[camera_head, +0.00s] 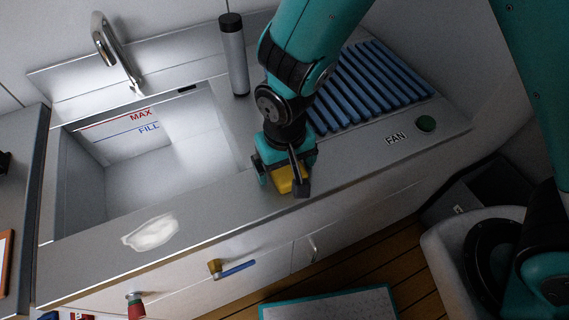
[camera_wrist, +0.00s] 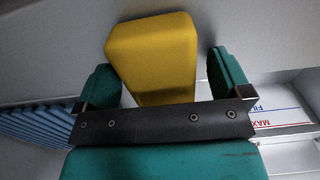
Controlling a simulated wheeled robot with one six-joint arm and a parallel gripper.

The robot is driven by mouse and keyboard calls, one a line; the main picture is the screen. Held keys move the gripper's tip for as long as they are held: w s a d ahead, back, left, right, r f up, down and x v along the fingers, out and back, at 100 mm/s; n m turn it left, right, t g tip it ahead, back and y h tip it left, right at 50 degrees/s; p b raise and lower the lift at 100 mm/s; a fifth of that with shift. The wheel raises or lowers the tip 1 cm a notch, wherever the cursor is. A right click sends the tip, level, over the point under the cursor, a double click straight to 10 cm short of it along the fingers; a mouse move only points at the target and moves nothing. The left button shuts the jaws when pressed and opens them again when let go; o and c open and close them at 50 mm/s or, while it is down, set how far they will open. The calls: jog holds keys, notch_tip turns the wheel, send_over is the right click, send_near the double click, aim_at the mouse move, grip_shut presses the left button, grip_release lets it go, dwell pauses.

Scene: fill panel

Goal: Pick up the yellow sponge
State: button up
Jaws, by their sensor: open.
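The yellow sponge (camera_head: 284,181) lies on the grey counter near its front edge, partly hidden by my gripper in the head view. My gripper (camera_head: 282,184) is directly above and around it, pointing down. In the wrist view the sponge (camera_wrist: 153,58) stands between the two teal fingers of my gripper (camera_wrist: 165,82). The fingers are apart, with a visible gap on the right side and a smaller one on the left. I cannot tell whether the left finger touches the sponge.
A sink (camera_head: 70,190) with MAX and FILL lines is to the left, with a faucet (camera_head: 117,55) behind. A dark-topped cylinder (camera_head: 234,60) stands behind my gripper. A white patch (camera_head: 151,232) lies front left.

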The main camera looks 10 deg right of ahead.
jog(key=shift+c, duration=0.3)
jog(key=c, duration=0.9)
jog(key=shift+c, duration=0.2)
notch_tip(320, 180, up, 20)
